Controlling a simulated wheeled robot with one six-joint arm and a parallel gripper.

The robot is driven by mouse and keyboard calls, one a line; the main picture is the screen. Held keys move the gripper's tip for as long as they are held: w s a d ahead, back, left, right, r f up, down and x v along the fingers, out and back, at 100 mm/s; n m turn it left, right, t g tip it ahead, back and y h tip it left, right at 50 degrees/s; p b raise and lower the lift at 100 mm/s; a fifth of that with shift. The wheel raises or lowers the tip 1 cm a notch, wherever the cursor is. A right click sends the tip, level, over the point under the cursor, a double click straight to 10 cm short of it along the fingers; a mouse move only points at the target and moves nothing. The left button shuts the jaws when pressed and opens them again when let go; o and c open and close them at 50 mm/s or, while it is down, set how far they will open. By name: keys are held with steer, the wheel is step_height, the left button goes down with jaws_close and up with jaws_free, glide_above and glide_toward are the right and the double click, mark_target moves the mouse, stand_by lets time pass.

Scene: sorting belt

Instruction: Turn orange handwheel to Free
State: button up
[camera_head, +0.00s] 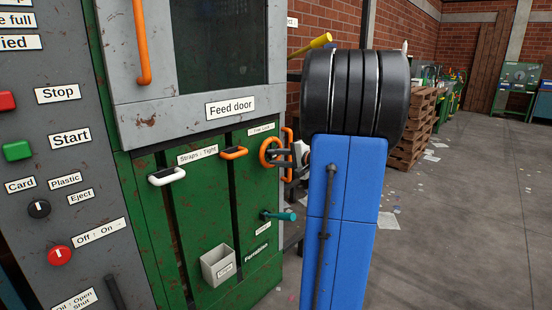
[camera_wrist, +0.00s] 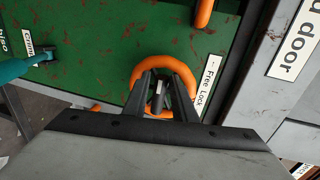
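The orange handwheel (camera_head: 264,152) is on the green panel, below the small "Free Lock" label (camera_head: 261,129). The wheel (camera_wrist: 137,75) also shows in the wrist view, with the label (camera_wrist: 208,86) to its right. My gripper (camera_wrist: 161,74) reaches over the wheel, its two dark fingers apart and overlapping the ring. A grey part (camera_wrist: 158,98) shows between the fingers; I cannot tell whether they press on it. In the head view my gripper (camera_head: 282,154) is at the wheel's right side, partly hidden by my arm.
The panel also holds a white handle (camera_head: 166,177), an orange handle (camera_head: 234,153), a teal handle (camera_head: 279,216) and a grey bin (camera_head: 217,266). The feed door (camera_head: 232,107) is above. Open floor (camera_head: 450,215) and stacked pallets (camera_head: 410,135) lie to the right.

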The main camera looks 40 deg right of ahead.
steer(key=shift+s, duration=0.1)
steer(key=v, duration=1.7)
steer(key=shift+r, duration=0.15)
stand_by(0.3)
steer(key=w+a+f+n+g+y, duration=0.1)
steer(key=a+f+n+g+y, duration=0.2)
steer(key=a, duration=1)
steer(key=w+a+f+n+g+y, duration=0.15)
steer(key=a+f+n+g, duration=0.25)
steer(key=a, duration=0.9)
steer(key=s+a+f+n+g+h, duration=0.2)
steer(key=s+a+f+n, duration=0.1)
steer(key=s+a+n, duration=0.2)
steer(key=s+a+f+n+g+h, duration=0.2)
steer(key=s+a+n, duration=0.3)
steer(key=s+a, duration=0.3)
steer(key=shift+s+a+f+h, duration=0.4)
steer(key=shift+s+f+h, duration=0.4)
steer(key=shift+h, duration=0.05)
